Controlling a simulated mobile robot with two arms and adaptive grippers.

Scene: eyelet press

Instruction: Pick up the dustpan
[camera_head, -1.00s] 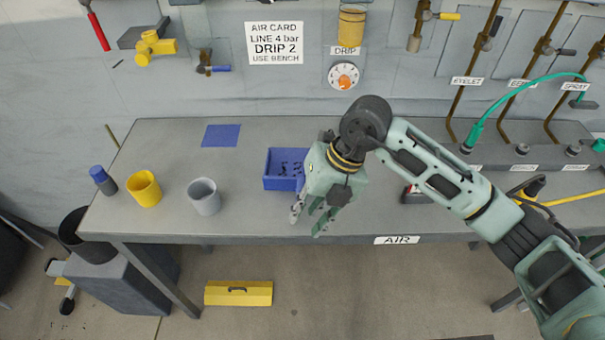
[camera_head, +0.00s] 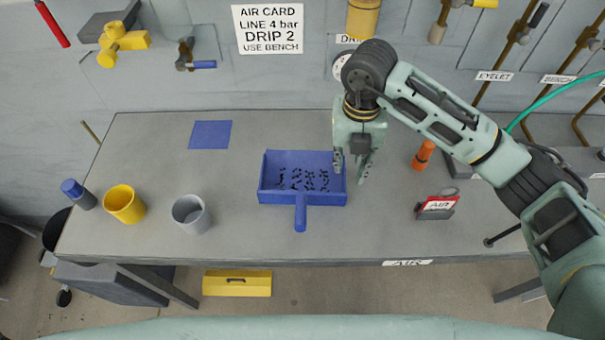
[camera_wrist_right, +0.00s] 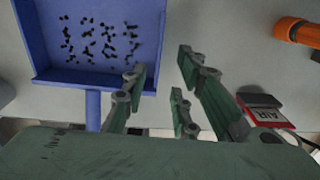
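The blue dustpan (camera_head: 300,198) lies on the grey bench with its short handle (camera_head: 300,219) toward the front edge. Several small black bits lie in its pan. My right gripper (camera_head: 353,176) hangs just right of the dustpan, fingers pointing down, apart from the handle. In the right wrist view the dustpan (camera_wrist_right: 92,77) is at the upper left, its handle partly hidden behind my gripper body. The gripper's fingers (camera_wrist_right: 160,95) are spread with nothing between them. My left gripper is not in view.
A grey cup (camera_head: 190,215), a yellow cup (camera_head: 125,205) and a blue-capped bottle (camera_head: 78,194) stand to the left. An orange item (camera_head: 424,155) and a red AIR tag (camera_head: 438,204) lie to the right. The bench front between the grey cup and tag is clear.

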